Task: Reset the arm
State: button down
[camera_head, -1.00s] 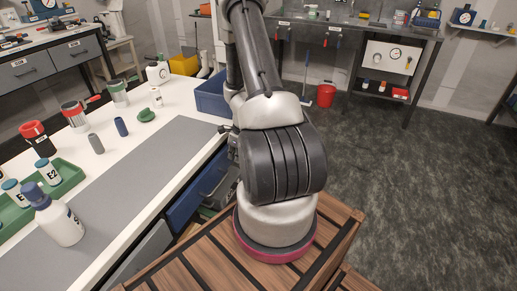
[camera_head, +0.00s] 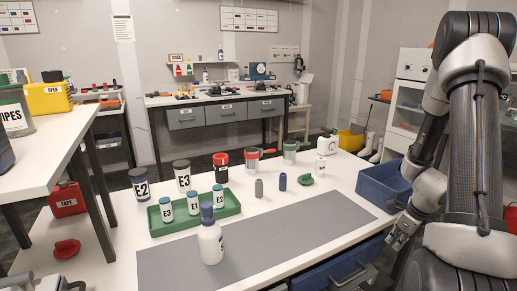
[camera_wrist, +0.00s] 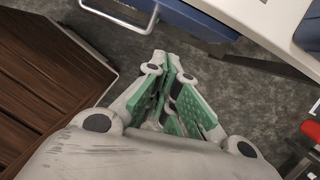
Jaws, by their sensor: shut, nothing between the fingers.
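My arm stands at the right of the head view, folded, with its forearm hanging down beside the bench. My gripper (camera_head: 397,238) is low at the bench's right edge, below the blue bin. In the wrist view my gripper (camera_wrist: 168,62) shows its green-padded fingers with tips together and nothing between them. It points down past the bench side, over the dark floor.
The white bench (camera_head: 120,262) carries a grey mat (camera_head: 290,236), a green tray (camera_head: 160,231) with several labelled bottles, a white bottle (camera_head: 210,243) and a blue bin (camera_head: 378,188). In the wrist view, a drawer handle (camera_wrist: 118,18) and wooden slatted surface (camera_wrist: 40,85) are close by.

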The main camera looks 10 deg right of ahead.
jog(key=s+a+r+n, duration=0.5)
jog(key=r+n, duration=0.5)
jog(key=r, duration=0.1)
jog(key=s+a+r+n+t, duration=0.1)
jog(key=s+a+r+n, duration=0.4)
jog(key=r+n, duration=0.5)
jog(key=s+a+r+n+h, duration=0.1)
jog(key=s+a+r+n, duration=0.4)
jog(key=r+n, duration=0.5)
notch_tip(320, 180, up, 2)
jog(key=shift+s+r+n+t, duration=0.1)
jog(key=shift+s+n+t, duration=0.25)
jog(key=shift+s, duration=0.35)
